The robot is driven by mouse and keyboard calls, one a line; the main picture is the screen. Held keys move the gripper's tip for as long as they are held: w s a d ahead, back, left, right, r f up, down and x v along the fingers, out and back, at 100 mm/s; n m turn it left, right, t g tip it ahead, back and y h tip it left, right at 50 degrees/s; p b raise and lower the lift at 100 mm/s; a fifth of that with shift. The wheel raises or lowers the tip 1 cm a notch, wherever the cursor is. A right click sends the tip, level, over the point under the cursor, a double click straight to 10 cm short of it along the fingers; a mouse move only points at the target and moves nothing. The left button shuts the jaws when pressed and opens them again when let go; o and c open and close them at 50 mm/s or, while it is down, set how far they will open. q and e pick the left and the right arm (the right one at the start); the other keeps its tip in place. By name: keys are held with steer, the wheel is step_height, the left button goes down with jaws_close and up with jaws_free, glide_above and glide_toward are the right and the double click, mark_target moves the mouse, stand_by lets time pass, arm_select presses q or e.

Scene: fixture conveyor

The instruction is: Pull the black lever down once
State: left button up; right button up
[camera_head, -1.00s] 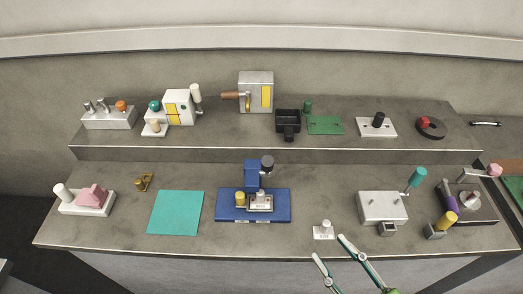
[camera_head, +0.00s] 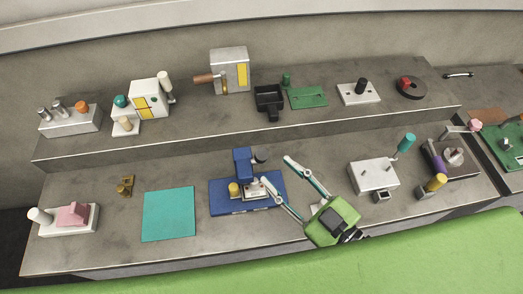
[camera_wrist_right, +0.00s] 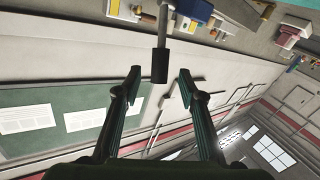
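The blue press (camera_head: 220,205) stands on the front bench, with its blue column (camera_head: 243,163) upright. Its black lever (camera_head: 260,160) sticks out to the right of the column top. In the right wrist view the lever's black knob (camera_wrist_right: 160,67) on a grey rod appears between my fingertips in the picture; I see no contact. My right gripper (camera_head: 277,170) is open, its fingers reaching toward the press from the lower right. It also shows open in the right wrist view (camera_wrist_right: 159,76). My left gripper is not in view.
A yellow peg (camera_head: 234,190) and a small silver block stand on the press base. A teal mat (camera_head: 168,214) lies to the left. A grey box (camera_head: 373,176) with a teal-topped lever (camera_head: 406,143) stands to the right. A raised shelf (camera_head: 200,124) with several fixtures runs behind.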

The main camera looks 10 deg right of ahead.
mark_target(262, 157)
steer(key=p+x, duration=0.1)
steer(key=x, duration=0.4)
steer(key=shift+w+a+r, duration=0.15)
steer(key=shift+w, duration=0.05)
steer(key=shift+w+a+p, duration=0.3)
steer(key=shift+w+p, duration=0.1)
steer(key=shift+w, duration=0.1)
steer(key=shift+a, duration=0.1)
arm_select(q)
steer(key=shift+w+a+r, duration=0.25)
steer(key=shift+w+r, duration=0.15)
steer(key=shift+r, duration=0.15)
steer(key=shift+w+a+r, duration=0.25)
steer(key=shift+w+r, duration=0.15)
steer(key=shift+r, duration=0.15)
arm_select(e)
jaws_close()
